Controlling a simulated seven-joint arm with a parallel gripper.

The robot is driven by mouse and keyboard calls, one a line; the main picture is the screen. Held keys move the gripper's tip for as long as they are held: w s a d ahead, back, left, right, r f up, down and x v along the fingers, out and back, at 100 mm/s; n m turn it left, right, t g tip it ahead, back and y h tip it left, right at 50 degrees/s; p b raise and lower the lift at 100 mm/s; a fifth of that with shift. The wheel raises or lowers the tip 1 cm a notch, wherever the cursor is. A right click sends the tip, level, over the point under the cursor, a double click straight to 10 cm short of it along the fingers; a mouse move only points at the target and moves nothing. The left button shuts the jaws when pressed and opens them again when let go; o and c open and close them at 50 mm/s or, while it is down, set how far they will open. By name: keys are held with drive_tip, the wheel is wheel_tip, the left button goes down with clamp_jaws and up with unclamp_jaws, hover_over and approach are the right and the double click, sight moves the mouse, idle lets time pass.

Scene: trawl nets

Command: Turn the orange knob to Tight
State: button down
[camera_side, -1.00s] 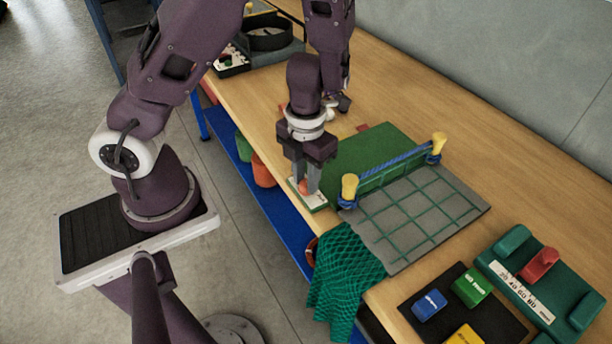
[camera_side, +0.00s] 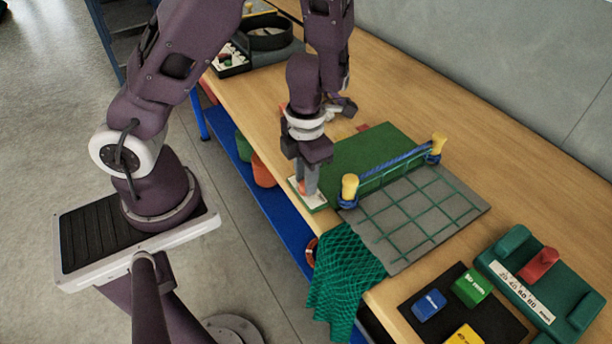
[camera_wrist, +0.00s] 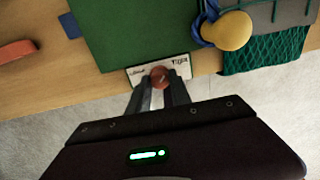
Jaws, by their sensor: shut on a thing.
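The orange knob (camera_wrist: 160,76) sits on a small white label plate (camera_wrist: 177,73) at the front edge of the bench. In the wrist view the plate reads "Tight" on its right side, and the word on its left side is hard to read. My gripper (camera_wrist: 159,98) points down at the knob, with its two fingers shut on it, one on each side. In the side view my gripper (camera_side: 308,184) stands over the plate (camera_side: 314,201), and the fingers mostly hide the knob. I cannot tell which word the knob points to.
A green board (camera_side: 375,150) and a grey gridded mat (camera_side: 425,215) lie beside the plate. Two yellow-topped posts with a blue rope stand close right of my gripper. Green netting (camera_side: 345,270) hangs over the front edge. Coloured blocks lie at the lower right.

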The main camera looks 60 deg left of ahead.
drive_tip(key=c, duration=1.2)
unclamp_jaws()
drive_tip(key=shift+o, duration=0.2)
wheel_tip(320, 180, up, 7)
drive_tip(key=shift+r, duration=0.1)
